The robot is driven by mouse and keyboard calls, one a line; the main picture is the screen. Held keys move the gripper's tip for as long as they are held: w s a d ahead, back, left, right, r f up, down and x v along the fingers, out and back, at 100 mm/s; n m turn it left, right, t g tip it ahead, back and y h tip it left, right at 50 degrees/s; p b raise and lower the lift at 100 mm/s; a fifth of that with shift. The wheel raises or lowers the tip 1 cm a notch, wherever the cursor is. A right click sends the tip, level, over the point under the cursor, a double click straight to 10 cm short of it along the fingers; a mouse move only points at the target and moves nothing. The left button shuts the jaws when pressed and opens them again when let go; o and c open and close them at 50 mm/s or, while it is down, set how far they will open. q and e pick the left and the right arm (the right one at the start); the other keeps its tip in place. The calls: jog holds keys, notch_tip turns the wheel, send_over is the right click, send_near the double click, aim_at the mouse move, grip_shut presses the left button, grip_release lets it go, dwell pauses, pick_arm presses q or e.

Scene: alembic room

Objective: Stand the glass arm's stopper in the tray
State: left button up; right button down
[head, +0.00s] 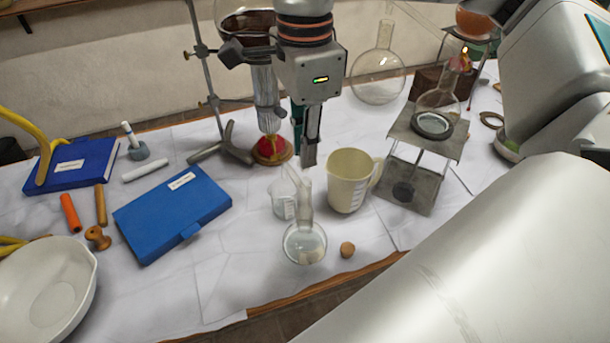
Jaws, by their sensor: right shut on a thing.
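My right gripper (307,155) points down over the middle of the table, shut. What it holds is mostly hidden by the fingers; I cannot tell if it is the stopper. Just below the fingertips is the neck of a clear glass flask (305,243) with a round bottom, near the front edge. I cannot tell if the fingers touch the glass. A small round brown cork-like piece (347,249) lies right of the flask. I cannot make out a tray for certain; a flat blue labelled case (172,214) lies to the left. My left gripper is not in view.
A beaker (284,204) and a cream jug (350,180) stand close by the flask. A metal stand (425,138) bears glassware at right. A white bowl (45,290), an orange stick (70,213) and a blue book (75,165) are at left. Cloth is bare front of the case.

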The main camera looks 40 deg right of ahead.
jog(key=shift+r, duration=0.1)
jog(key=shift+r+p, duration=1.55)
jog(key=shift+r, duration=0.45)
jog(key=shift+f, duration=0.1)
